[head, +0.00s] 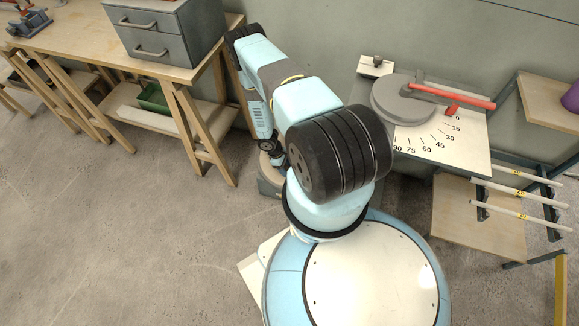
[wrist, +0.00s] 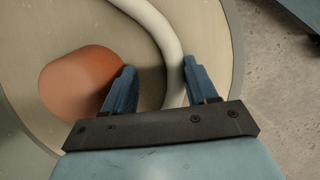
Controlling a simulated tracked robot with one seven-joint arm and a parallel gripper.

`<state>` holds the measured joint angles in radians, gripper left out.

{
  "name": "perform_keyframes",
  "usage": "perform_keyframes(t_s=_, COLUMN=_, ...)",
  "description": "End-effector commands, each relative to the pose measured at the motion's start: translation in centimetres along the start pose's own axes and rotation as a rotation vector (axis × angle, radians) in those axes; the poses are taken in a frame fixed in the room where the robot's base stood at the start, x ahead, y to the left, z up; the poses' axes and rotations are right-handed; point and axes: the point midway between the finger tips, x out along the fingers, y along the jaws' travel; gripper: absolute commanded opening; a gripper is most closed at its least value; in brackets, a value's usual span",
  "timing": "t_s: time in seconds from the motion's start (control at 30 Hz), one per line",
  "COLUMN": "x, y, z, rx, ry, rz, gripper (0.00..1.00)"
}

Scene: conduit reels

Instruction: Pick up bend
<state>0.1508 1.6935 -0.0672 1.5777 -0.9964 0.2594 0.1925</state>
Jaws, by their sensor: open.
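The bend (wrist: 170,48) is a white curved tube, seen in the wrist view lying on a round beige disc (wrist: 105,25). It runs from the top edge down between the fingers of my gripper (wrist: 160,67). My gripper is open, with the bend close to its right finger and a gap to its left finger. I cannot tell whether the right finger touches it. The bend's lower end is hidden behind the gripper. In the head view, my arm hides the bend.
An orange-brown round hub (wrist: 78,82) stands on the disc just left of the left finger. In the head view, a workbench (head: 75,42) with a grey drawer unit (head: 152,38) is at left. A bending table with angle marks (head: 470,150) and pale tubes on a rack (head: 520,217) are at right.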

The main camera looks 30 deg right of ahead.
Motion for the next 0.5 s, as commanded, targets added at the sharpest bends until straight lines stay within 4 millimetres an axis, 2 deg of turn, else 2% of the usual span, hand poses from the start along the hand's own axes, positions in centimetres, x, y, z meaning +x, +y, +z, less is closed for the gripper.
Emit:
perform_keyframes(t_s=0.13, x=0.05, y=0.02, z=0.01, rx=0.000, ry=0.001, rz=0.000, gripper=0.56)
perform_keyframes(t_s=0.5, x=0.05, y=0.07, z=0.03, rx=0.001, ry=0.001, rz=0.000, gripper=0.20)
